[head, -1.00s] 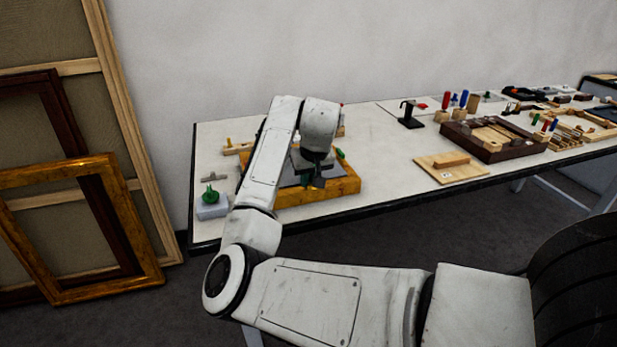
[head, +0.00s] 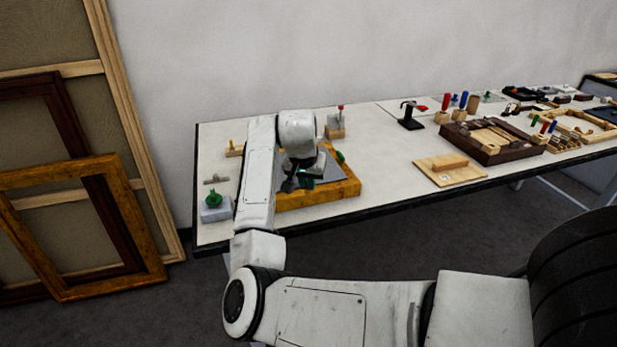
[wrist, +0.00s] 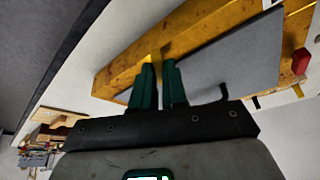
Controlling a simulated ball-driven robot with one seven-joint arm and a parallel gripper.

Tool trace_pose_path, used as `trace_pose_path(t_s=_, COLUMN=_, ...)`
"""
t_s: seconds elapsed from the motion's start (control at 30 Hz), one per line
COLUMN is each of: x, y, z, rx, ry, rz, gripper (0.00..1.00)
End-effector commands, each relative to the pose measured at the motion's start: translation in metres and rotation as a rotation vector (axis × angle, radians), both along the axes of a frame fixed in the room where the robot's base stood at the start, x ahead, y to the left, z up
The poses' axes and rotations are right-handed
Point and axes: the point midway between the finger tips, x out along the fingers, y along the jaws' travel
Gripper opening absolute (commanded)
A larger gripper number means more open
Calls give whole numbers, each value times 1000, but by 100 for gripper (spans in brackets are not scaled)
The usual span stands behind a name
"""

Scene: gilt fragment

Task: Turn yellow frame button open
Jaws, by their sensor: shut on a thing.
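The gilt frame (head: 330,192) lies on the table's left part with a grey panel (wrist: 215,65) inside it. My gripper (wrist: 158,66) is at the frame's inner edge, its two green fingers close together with a narrow gap. A small yellow piece, the yellow frame button (wrist: 156,55), shows between the fingertips, and my gripper is shut on it. The fingers hide most of it, so its angle cannot be told. In the head view my gripper (head: 305,182) is low over the frame's near side. A green button (head: 340,156) is on the frame's right side.
A grey block with a green knob (head: 214,209) stands left of the frame. A block with a red-topped lever (head: 337,124) stands behind it. A wooden board (head: 450,170) lies to the right, with clear table between. Large frames (head: 75,230) lean at the left.

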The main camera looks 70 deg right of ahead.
Motion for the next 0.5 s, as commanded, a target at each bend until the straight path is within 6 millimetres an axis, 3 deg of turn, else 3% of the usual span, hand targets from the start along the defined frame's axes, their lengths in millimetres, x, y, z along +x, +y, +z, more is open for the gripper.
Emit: trace_pose_path(t_s=0.5, x=5, y=-1, z=1, rx=-3, ry=1, rz=-489, gripper=0)
